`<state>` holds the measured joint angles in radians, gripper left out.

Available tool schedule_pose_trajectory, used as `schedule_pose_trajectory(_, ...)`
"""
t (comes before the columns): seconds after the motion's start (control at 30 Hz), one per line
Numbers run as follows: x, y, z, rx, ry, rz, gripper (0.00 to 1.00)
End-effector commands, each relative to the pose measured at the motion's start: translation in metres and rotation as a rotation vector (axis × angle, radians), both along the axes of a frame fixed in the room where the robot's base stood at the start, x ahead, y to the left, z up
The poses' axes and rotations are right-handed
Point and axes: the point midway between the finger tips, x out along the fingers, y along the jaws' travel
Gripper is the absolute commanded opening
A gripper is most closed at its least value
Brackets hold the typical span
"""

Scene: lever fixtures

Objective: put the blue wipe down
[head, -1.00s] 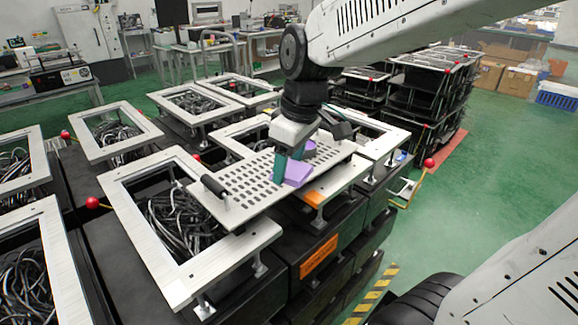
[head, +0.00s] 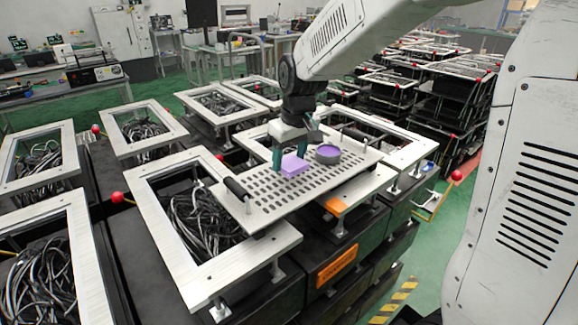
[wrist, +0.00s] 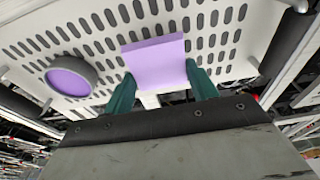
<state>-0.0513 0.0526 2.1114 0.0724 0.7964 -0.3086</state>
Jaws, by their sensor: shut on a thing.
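The wipe looks like a flat lavender block, more purple than blue (head: 293,165). It lies level between the two teal fingers of my gripper (head: 292,159), which is shut on it, over the perforated light-grey tray (head: 262,197). In the wrist view the wipe (wrist: 155,60) sits between the fingers (wrist: 161,88), with the tray's slots (wrist: 60,33) behind it. I cannot tell whether its underside touches the tray. A round grey dish with a purple inside (head: 328,154) stands on the tray to the right of the wipe, and it also shows in the wrist view (wrist: 71,78).
The tray has a black handle (head: 237,188) at its near left end and lies across metal frames. An open frame with black cables (head: 200,222) is left of it. A red-knobbed lever (head: 457,176) stands at right. The tray's near left part is clear.

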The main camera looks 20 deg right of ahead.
Motion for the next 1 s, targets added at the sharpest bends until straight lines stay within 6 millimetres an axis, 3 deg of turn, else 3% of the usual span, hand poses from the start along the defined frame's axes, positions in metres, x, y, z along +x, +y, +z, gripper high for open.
schedule_pose_trajectory(0.2,0.015,0.0,-0.003,0.0,0.001,0.0,0.21)
schedule_pose_trajectory(0.43,0.013,0.0,-0.036,0.0,0.002,-0.001,0.21)
schedule_pose_trajectory(1.0,0.011,0.0,-0.049,0.0,0.007,0.0,0.21)
